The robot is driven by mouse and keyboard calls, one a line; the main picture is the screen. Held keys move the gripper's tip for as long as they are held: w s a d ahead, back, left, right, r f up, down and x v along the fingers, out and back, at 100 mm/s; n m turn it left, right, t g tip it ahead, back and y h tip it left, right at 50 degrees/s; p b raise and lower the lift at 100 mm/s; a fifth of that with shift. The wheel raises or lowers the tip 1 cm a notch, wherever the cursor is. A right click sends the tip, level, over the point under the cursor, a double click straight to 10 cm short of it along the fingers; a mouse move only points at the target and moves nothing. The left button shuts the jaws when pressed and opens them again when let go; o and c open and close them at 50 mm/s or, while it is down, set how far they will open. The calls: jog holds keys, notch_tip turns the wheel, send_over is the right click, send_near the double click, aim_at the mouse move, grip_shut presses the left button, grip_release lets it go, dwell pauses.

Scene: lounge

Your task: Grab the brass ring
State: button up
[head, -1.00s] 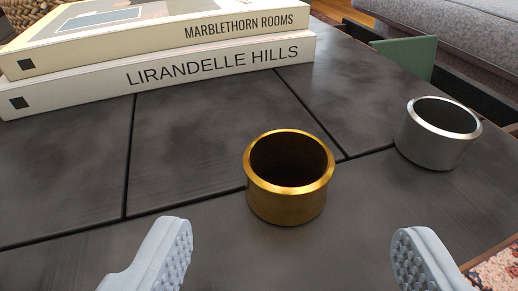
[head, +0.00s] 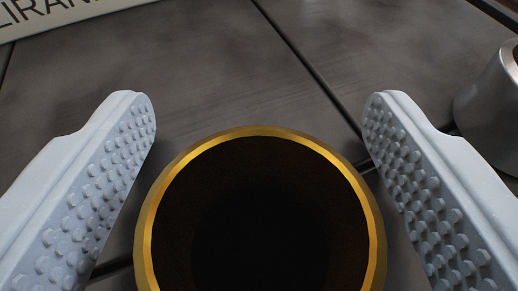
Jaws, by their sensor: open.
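The brass ring (head: 260,132) stands on the dark table, its open top facing me. It fills the lower middle of the view, and its lower part is cut off by the bottom edge. My gripper (head: 260,115) is open, with one pale, studded finger on each side of the ring. The fingers look apart from the ring's rim, with a small gap showing on both sides.
A silver ring (head: 490,100) stands at the right edge, beyond my right finger. Part of a book (head: 70,12) shows at the top left. The dark table (head: 210,70) is bare between them, with seams across it.

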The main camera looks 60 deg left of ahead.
jog(key=c, duration=1.1)
jog(key=shift+r, duration=0.15)
